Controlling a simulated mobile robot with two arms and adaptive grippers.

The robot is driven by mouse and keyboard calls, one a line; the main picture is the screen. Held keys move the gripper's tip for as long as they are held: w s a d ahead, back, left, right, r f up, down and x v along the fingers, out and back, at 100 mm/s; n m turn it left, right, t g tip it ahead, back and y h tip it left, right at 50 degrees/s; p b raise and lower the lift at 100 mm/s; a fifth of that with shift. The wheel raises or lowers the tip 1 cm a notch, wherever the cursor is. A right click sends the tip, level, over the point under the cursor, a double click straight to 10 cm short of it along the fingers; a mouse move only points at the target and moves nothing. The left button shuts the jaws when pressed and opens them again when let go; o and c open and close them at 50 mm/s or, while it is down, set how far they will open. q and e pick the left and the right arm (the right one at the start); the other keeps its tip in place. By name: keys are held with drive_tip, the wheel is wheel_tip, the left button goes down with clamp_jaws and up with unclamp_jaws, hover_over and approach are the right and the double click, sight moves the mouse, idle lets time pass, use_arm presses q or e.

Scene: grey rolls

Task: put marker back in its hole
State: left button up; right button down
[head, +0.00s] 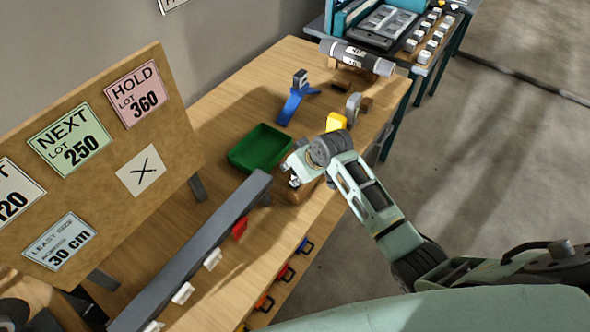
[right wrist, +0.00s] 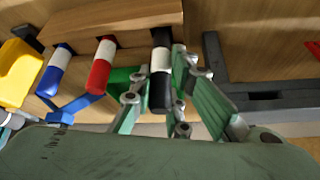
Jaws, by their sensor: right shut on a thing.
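My right gripper (right wrist: 162,92) is shut on the black marker (right wrist: 161,66), which has a white band. In the right wrist view the marker's far end overlaps the wooden block (right wrist: 110,18). I cannot tell whether that end is in a hole or just in front of it. A red marker (right wrist: 100,68) and a blue marker (right wrist: 54,72), each with a white band, stand at the block to the left of it. In the head view my right gripper (head: 294,172) is over the wooden block (head: 297,192) at the table's front edge and hides the markers. My left gripper is not in view.
A green tray (head: 259,150) lies just behind my gripper. A blue stand (head: 294,103) and a yellow object (head: 336,121) are farther along the wooden table. A long grey rail (head: 190,258) runs left of the block. A sign board (head: 100,150) stands on the left.

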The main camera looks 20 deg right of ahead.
drive_tip(key=shift+f+b, duration=0.55)
drive_tip(key=shift+f, duration=0.65)
drive_tip(key=c, duration=1.6)
unclamp_jaws()
drive_tip(key=v, duration=1.2)
